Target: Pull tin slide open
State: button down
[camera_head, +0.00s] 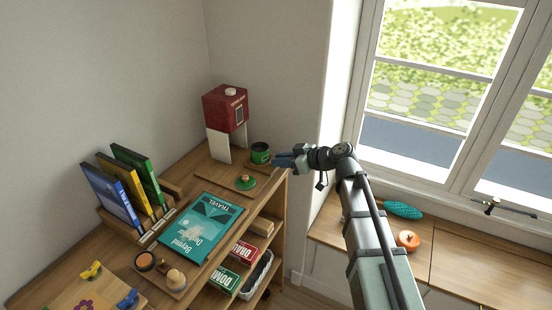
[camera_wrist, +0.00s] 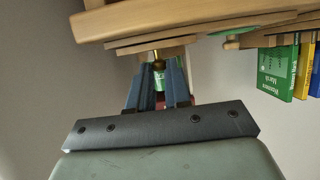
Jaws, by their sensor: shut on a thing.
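The green tin (camera_head: 260,152) stands near the back right end of the wooden shelf top, beside the red box on white legs. My gripper (camera_head: 283,161) is at the shelf's right edge, just right of the tin. In the wrist view, which is upside down, my gripper's blue fingers (camera_wrist: 159,72) are closed about a small brass knob (camera_wrist: 156,56) at the edge of a thin wooden slide (camera_wrist: 150,41). The green tin shows behind the fingers (camera_wrist: 159,77), partly hidden. How far the slide stands out is hard to tell.
The red box (camera_head: 226,108) stands behind the tin. A green-based knob piece (camera_head: 245,183), a teal travel book (camera_head: 202,228) and upright cases (camera_head: 135,180) occupy the shelf top. A window bench (camera_head: 465,265) with an orange pumpkin-like object (camera_head: 408,240) lies right, past a gap.

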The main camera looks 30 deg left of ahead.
jog(key=c, duration=1.1)
grip_release()
jog(key=v, duration=1.3)
jog(key=shift+d, duration=0.35)
jog(key=shift+r, duration=0.1)
